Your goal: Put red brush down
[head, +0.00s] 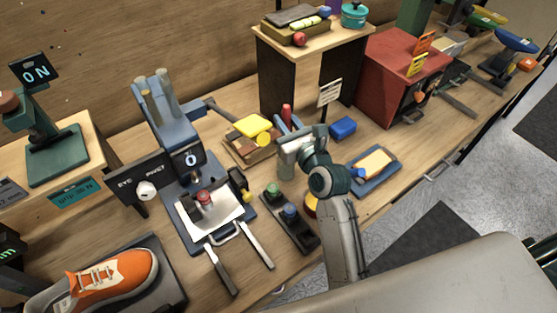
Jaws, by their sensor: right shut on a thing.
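My right gripper (284,150) is at the middle of the bench, reaching in from the lower right. It is shut on the red brush (286,112), whose red upper end sticks up just behind the fingers. The lower part of the brush is hidden by the gripper, so I cannot tell whether it touches the bench or a holder. Blue upright pieces stand close beside the red end. My left gripper is out of view.
A blue press (178,130) stands left; an orange sneaker (105,277) sits lower left. A dark knob strip (300,235) lies in front.

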